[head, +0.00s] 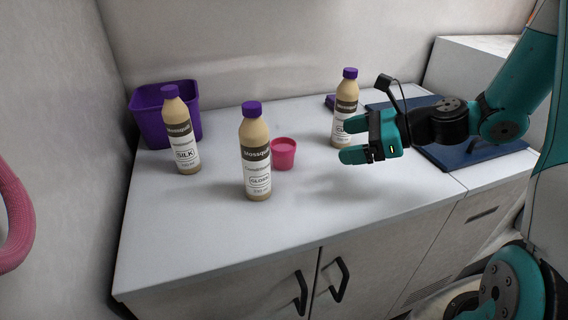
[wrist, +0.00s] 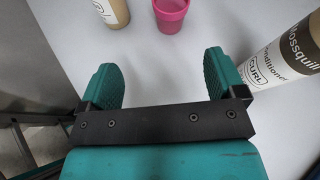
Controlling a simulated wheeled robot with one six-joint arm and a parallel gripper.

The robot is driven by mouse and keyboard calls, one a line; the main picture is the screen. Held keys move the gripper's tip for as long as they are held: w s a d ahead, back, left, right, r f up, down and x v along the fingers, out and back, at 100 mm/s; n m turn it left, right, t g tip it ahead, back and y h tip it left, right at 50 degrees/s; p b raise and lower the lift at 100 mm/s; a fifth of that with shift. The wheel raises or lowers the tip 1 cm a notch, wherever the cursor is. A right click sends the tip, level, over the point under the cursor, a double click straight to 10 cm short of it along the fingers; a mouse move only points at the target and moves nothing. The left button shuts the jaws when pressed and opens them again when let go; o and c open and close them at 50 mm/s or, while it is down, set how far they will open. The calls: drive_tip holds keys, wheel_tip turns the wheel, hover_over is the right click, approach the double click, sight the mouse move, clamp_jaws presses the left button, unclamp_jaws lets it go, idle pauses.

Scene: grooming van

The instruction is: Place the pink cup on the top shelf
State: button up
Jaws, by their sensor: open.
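The pink cup (head: 283,153) stands upright on the white counter, just right of and partly behind the middle bottle in the head view. In the wrist view the pink cup (wrist: 171,14) is at the top edge, beyond my fingertips, its top cut off. My gripper (head: 352,139) is open and empty over the counter, to the right of the cup and apart from it. In the wrist view my gripper (wrist: 160,75) shows its two teal fingers spread with bare counter between them. No top shelf can be made out in either view.
A middle bottle (head: 256,160), a left bottle (head: 181,135) and a right bottle (head: 345,105) stand on the counter (head: 220,228). The right bottle (wrist: 283,55) is close to my right finger. A purple bin (head: 146,117) is back left. A blue board (head: 480,150) lies right.

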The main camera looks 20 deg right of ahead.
sight(294, 147)
drive_tip(key=shift+m+t, duration=0.4)
drive_tip(key=shift+m, duration=0.4)
drive_tip(key=x, duration=0.5)
drive_tip(key=p+x, duration=0.1)
drive_tip(key=x, duration=0.5)
drive_tip(key=d+f+x, duration=0.1)
drive_tip(key=x, duration=0.5)
drive_tip(key=shift+w+p, duration=0.35)
drive_tip(key=shift+p, duration=0.05)
drive_tip(key=c, duration=1)
drive_tip(key=shift+r, duration=0.15)
drive_tip(key=shift+c, duration=0.2)
